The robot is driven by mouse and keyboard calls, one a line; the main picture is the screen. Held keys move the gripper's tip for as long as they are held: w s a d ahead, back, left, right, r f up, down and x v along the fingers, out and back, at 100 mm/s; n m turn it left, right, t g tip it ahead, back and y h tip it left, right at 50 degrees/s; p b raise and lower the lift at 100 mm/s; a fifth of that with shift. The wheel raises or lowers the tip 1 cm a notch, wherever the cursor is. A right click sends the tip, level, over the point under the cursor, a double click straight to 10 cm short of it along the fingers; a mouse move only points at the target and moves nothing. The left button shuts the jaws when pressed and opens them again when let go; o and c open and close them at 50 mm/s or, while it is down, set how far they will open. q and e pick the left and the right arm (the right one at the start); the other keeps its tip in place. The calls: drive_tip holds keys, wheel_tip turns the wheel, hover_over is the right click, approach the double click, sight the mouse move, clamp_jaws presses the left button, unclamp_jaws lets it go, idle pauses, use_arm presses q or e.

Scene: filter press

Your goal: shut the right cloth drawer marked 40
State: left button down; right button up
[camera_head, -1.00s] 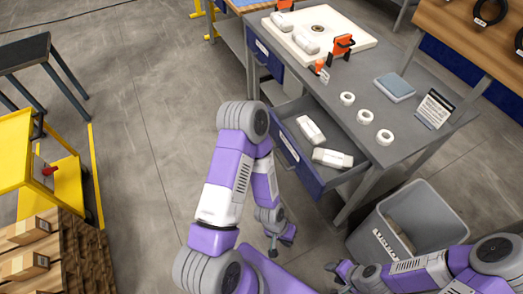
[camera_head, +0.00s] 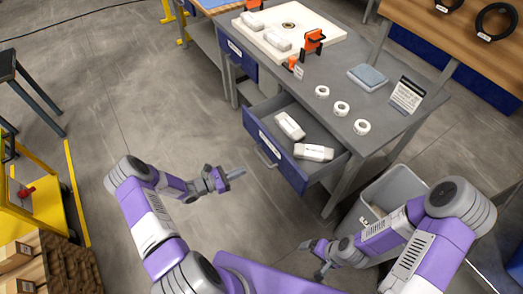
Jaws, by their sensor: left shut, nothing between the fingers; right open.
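The blue-fronted cloth drawer (camera_head: 287,166) stands pulled out from the grey workbench (camera_head: 375,134). Its handle (camera_head: 266,159) and a white label show on the front, but the number is too small to read. Two white cloth rolls (camera_head: 290,125) (camera_head: 314,152) lie inside it. My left gripper (camera_head: 238,174) is shut and empty, to the left of the drawer front and apart from it. My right gripper (camera_head: 312,260) is open and empty, low in front of the bench, below the drawer and left of the grey bin.
A grey bin (camera_head: 374,198) stands right of the drawer, partly behind my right arm. A second blue drawer front (camera_head: 240,60) sits further left on the bench and looks shut. White rings (camera_head: 341,108) and a sign (camera_head: 407,94) stand on top.

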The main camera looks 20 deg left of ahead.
use_arm(q)
drive_tip(key=a+n+t, duration=0.1)
drive_tip(key=a, duration=0.1)
drive_tip(key=y+b, duration=0.1)
drive_tip(key=b, duration=0.2)
approach(268, 147)
drive_tip(key=shift+t, duration=0.4)
drive_tip(key=x, duration=0.6)
drive_tip(key=shift+s+d+f, duration=0.1)
drive_tip(key=shift+d+f, duration=0.05)
drive_tip(key=shift+f, duration=0.1)
drive_tip(key=shift+w+d, duration=0.25)
drive_tip(key=shift+w, duration=0.1)
